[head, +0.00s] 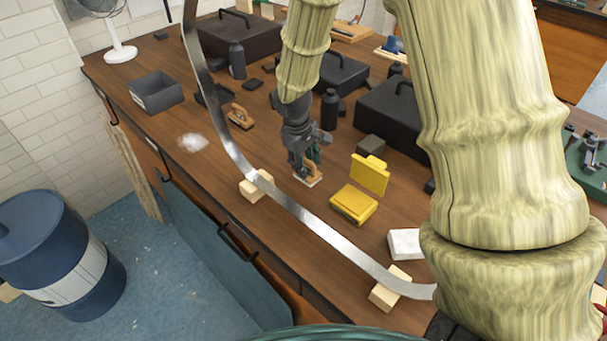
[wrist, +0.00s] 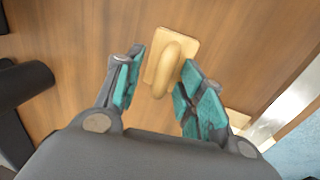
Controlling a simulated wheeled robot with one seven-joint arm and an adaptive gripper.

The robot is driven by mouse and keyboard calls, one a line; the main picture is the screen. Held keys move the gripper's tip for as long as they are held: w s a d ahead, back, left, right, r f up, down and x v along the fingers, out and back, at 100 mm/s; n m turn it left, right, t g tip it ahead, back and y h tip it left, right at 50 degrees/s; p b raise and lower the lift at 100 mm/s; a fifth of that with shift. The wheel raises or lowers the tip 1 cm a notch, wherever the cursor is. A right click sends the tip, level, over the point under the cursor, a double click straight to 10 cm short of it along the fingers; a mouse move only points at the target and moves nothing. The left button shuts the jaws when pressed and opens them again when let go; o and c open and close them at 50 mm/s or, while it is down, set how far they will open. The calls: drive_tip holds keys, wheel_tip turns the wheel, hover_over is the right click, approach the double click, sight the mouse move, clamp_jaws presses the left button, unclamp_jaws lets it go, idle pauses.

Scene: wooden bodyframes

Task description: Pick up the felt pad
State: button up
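A small block with a tan plate and a raised curved handle, which I take to be the felt pad (wrist: 163,78), lies on the wooden bench in the wrist view. In the head view its pale lower edge (head: 311,183) shows under my gripper (head: 309,163), which hides most of it. In the wrist view my gripper (wrist: 162,67) is open, with its teal-padded fingers on either side of the handle. The right finger is close to the handle and a gap shows at the left finger. I cannot tell whether the right finger touches it.
A curved metal strip (head: 310,217) on wooden blocks runs along the bench's front. A yellow open box (head: 354,204) and a white block (head: 404,243) are to the right. A similar handled block (head: 240,117) is to the left. Black cases (head: 240,35) stand behind.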

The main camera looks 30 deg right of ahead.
sight(305, 159)
drive_tip(key=shift+c, duration=0.5)
clamp_jaws()
drive_tip(key=shift+r, duration=0.2)
wheel_tip(305, 159, up, 10)
drive_tip(key=shift+f+b, duration=0.15)
drive_tip(key=shift+b, duration=0.75)
drive_tip(key=c, duration=0.7)
unclamp_jaws()
clamp_jaws()
